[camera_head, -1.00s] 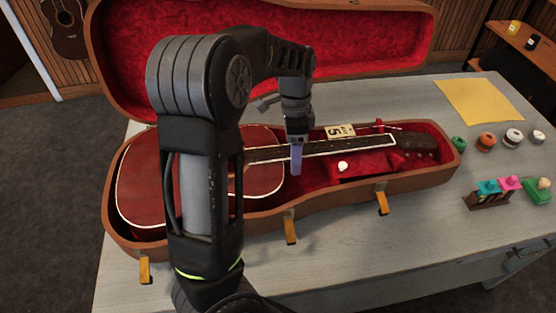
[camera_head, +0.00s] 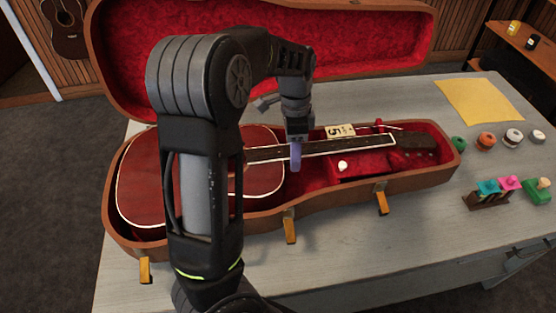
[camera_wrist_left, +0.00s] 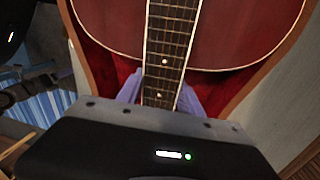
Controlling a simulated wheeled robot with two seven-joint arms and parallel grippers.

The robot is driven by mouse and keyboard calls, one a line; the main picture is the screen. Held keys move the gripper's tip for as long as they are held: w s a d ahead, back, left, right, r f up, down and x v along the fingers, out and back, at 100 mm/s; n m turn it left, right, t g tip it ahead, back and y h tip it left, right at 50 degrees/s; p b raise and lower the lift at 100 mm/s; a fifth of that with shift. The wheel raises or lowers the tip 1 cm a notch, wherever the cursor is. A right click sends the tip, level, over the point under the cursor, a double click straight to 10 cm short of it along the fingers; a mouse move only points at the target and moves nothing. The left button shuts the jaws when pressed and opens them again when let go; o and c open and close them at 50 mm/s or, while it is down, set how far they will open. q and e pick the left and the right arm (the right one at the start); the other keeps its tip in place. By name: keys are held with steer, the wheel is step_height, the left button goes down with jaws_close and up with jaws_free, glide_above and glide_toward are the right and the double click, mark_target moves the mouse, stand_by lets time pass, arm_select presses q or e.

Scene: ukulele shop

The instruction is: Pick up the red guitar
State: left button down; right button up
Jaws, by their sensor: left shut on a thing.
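The red guitar (camera_head: 140,185) lies in an open brown case (camera_head: 290,222) with red lining on the table. Its neck points right, and my arm hides part of its body. My left gripper (camera_head: 295,155) comes down from above onto the neck near the body. In the left wrist view the fretted neck of the guitar (camera_wrist_left: 170,45) passes between the two pale fingers of my left gripper (camera_wrist_left: 160,92), which are shut on it. The guitar still rests in the case. My right gripper is not in view.
The raised case lid (camera_head: 380,40) stands behind the guitar. A tag with a 5 (camera_head: 340,131) lies by the neck. On the grey table (camera_head: 400,260), right of the case, are a yellow sheet (camera_head: 480,104), several small round items and a small rack (camera_head: 488,200). The front table area is clear.

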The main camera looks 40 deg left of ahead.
arm_select(q)
steer(key=shift+w+a+r, duration=0.1)
steer(key=shift+w+r, duration=0.05)
steer(key=shift+r, duration=0.05)
stand_by(0.4)
steer(key=shift+r, duration=0.2)
step_height(320, 180, up, 6)
steer(key=shift+r+b, duration=0.15)
steer(key=shift+b, duration=0.2)
steer(key=shift+r+p, duration=0.85)
steer(key=shift+r, duration=0.7)
steer(key=c, duration=1.3)
jaws_free()
jaws_close()
